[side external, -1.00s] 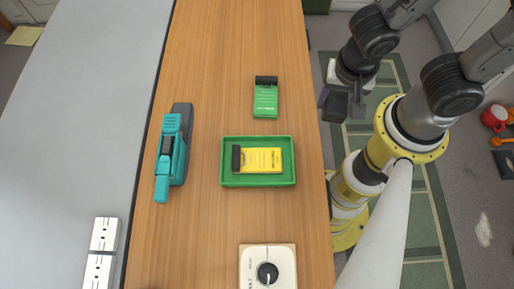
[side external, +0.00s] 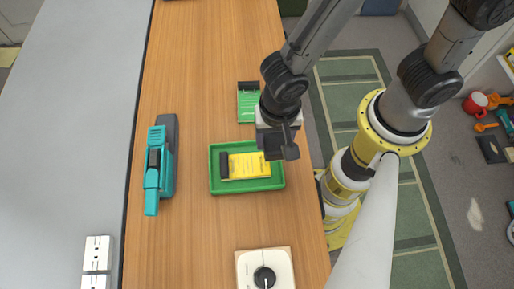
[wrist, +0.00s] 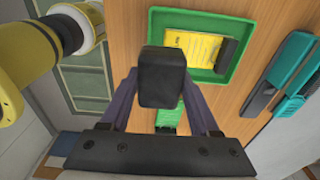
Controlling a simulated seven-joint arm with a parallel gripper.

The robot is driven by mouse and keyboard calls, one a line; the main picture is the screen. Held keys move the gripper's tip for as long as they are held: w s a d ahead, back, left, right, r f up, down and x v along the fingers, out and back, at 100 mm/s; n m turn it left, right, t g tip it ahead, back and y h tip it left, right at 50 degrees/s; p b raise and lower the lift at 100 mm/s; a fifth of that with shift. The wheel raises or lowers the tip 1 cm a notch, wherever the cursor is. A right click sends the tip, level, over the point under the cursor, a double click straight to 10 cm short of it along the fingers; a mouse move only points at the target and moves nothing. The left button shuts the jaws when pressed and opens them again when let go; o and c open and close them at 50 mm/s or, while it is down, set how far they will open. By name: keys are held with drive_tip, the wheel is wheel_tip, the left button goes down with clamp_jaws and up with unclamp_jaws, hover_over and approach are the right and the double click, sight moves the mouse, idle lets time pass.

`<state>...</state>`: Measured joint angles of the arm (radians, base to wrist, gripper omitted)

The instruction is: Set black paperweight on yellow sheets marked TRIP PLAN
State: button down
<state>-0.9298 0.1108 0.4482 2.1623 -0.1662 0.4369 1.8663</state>
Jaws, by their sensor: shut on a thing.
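The black paperweight (wrist: 162,78) is a dark block held between the fingers of my gripper (side external: 278,143), which is shut on it. The yellow sheets (side external: 247,166) lie in a green tray (side external: 213,181) with a black strip across their left end. My gripper is in the air by the tray's upper right corner, apart from the sheets. In the wrist view the yellow sheets (wrist: 192,49) and the tray (wrist: 154,32) show beyond the paperweight. The print on the sheets is too small to read.
A green sheet pile (side external: 248,105) with a black strip lies behind the tray, partly behind my arm. A teal and dark grey tool-like object (side external: 158,170) lies to the left. A white box with a dial (side external: 263,268) is in front. Wood between them is clear.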

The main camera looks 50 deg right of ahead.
hover_over(257, 162)
wheel_tip(257, 162, down, 4)
drive_tip(key=shift+s+a+f, duration=0.1)
drive_tip(key=shift+s+f, duration=0.05)
drive_tip(key=shift+f, duration=1.6)
drive_tip(key=shift+f, duration=0.1)
drive_tip(key=shift+c, duration=0.6)
unclamp_jaws()
